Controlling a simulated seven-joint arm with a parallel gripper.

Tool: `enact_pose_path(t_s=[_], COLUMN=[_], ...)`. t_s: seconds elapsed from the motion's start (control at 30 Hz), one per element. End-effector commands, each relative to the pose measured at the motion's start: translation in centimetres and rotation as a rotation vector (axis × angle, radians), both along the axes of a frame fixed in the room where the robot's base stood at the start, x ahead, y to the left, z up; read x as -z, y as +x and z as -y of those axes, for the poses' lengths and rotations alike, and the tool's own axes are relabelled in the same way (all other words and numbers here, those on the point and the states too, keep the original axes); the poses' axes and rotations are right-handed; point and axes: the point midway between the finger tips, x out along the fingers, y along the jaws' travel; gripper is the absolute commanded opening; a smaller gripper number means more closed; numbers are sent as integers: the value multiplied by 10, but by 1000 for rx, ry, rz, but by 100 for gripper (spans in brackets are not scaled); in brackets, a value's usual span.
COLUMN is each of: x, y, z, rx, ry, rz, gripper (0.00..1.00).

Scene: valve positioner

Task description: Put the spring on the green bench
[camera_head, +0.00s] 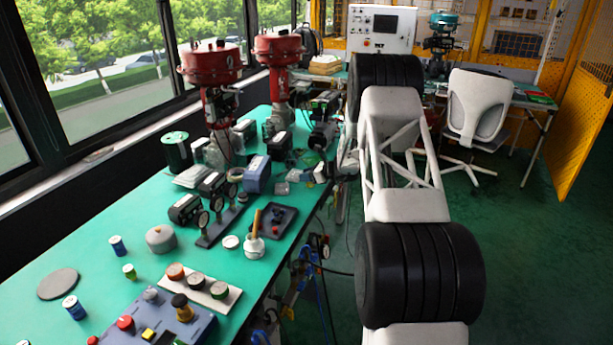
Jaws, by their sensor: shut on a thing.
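The green bench (100,285) runs from the lower left towards the back along the windows, and many parts stand on its top. I cannot make out a spring anywhere in the head view. My arm, white links with black ribbed joints, rises through the right of centre. Its end is hidden behind its own links, so I cannot see my gripper or anything in it.
Two red-topped valve actuators (211,64) (279,50) stand at the bench's back. A blue control box (160,325), a grey disc (58,283) and several small cans occupy the front. Some green surface is bare at the front left. A white chair (478,105) stands at the back right.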

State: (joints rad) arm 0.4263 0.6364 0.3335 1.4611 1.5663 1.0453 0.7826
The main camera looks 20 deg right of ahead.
Motion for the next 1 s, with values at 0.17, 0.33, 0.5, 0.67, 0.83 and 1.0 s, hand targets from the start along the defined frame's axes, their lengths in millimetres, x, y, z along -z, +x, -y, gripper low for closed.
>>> enact_pose_path(t_s=[0.17,0.33,0.5,0.67,0.83,1.0], x=[0,3,3,3,1,-3], y=[0,0,0,0,0,-5], z=[0,0,0,0,0,5], rx=[0,0,0,0,0,1], ry=[0,0,0,0,0,0], rz=[0,0,0,0,0,0], gripper=[11,42,62,62,62,62])
